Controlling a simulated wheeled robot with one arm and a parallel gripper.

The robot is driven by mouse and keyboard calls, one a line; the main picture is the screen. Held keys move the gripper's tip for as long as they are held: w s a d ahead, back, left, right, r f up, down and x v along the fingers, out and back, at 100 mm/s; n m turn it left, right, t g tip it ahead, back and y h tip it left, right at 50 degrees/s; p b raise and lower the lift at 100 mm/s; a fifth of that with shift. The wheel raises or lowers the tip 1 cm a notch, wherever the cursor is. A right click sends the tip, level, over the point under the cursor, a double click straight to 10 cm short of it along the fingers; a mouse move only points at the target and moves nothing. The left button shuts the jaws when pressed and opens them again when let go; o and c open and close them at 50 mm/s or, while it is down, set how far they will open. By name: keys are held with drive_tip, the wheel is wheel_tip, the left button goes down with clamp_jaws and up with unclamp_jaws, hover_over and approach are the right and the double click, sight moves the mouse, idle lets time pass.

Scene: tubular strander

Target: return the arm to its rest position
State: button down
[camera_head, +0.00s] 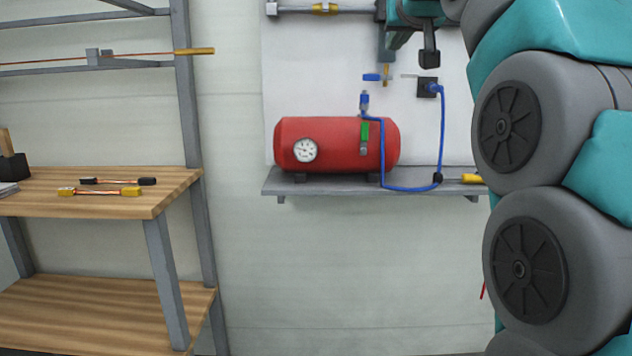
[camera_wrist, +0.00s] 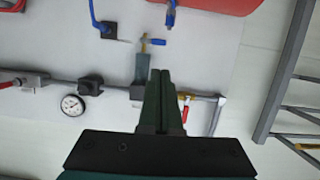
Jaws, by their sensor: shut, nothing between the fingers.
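My gripper (camera_wrist: 165,75) shows in the wrist view with its two dark fingers together and nothing between them. In the head view, my gripper (camera_head: 429,60) hangs at the top, right of centre, in front of the white wall panel (camera_head: 330,70). It appears above the red tank (camera_head: 340,145) in the picture; its distance from the panel is hard to tell. My teal and grey arm fills the right side of the head view and hides what is behind it.
A grey shelf (camera_head: 330,186) carries the tank. A blue hose (camera_head: 443,130) loops beside it. A pipe (camera_head: 345,8) with brass fittings runs along the panel top; a gauge (camera_wrist: 73,105) shows in the wrist view. A wooden workbench (camera_head: 130,200) stands left. The wall between is clear.

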drive_tip(key=s+f+g, duration=0.3)
drive_tip(key=s+f, duration=0.1)
drive_tip(key=f, duration=0.6)
drive_tip(key=s+f+g, duration=0.2)
drive_tip(key=s+f, duration=0.2)
drive_tip(key=f, duration=0.6)
drive_tip(key=s+f+g, duration=0.3)
drive_tip(key=s+f, duration=0.1)
drive_tip(key=f, duration=0.6)
drive_tip(key=s+f+g, duration=0.4)
drive_tip(key=s+f, duration=0.9)
drive_tip(key=s, duration=0.2)
drive_tip(key=s+f+g, duration=0.4)
drive_tip(key=s+f, duration=0.9)
drive_tip(key=s, duration=0.3)
drive_tip(key=shift+s+d, duration=0.2)
drive_tip(key=shift+d, duration=0.15)
drive_tip(key=c, duration=1.5)
unclamp_jaws()
